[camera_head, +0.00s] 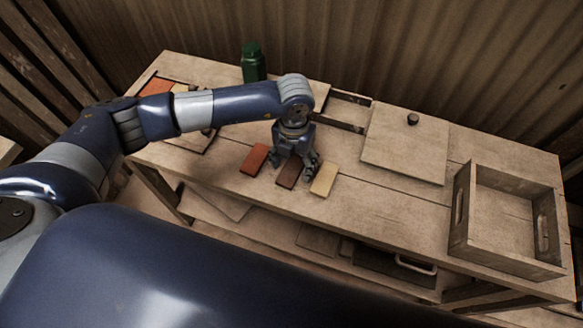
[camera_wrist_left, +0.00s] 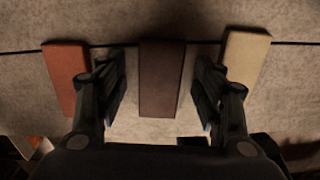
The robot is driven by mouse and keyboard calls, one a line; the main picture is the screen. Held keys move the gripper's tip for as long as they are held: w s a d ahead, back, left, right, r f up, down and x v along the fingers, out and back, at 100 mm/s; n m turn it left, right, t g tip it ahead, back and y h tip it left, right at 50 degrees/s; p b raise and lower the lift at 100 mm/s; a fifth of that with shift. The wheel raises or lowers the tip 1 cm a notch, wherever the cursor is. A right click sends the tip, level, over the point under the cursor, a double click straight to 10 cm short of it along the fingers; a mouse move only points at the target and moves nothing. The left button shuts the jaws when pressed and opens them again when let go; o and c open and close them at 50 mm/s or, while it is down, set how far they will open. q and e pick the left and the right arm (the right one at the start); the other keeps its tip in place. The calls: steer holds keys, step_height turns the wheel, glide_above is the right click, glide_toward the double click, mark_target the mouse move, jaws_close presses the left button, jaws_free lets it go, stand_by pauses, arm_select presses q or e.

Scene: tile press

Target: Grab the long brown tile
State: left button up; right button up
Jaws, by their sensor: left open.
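The long dark brown tile (camera_head: 288,175) lies flat on the workbench between two other tiles. In the left wrist view the brown tile (camera_wrist_left: 161,78) sits midway between the open fingers. My left gripper (camera_head: 296,168) is open and points down above the brown tile, hiding part of it in the head view. In the left wrist view the gripper (camera_wrist_left: 160,108) has clear gaps on both sides of the tile, so nothing is held. My right gripper is not in view.
A red tile (camera_head: 254,159) lies left of the brown one and a cream tile (camera_head: 325,180) right of it, both close to the fingers. A wooden crate (camera_head: 462,213), a board with a black knob (camera_head: 390,150) and a green bottle (camera_head: 253,66) stand on the workbench (camera_head: 400,215).

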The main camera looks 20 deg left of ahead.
arm_select(q)
jaws_close()
stand_by(0.3)
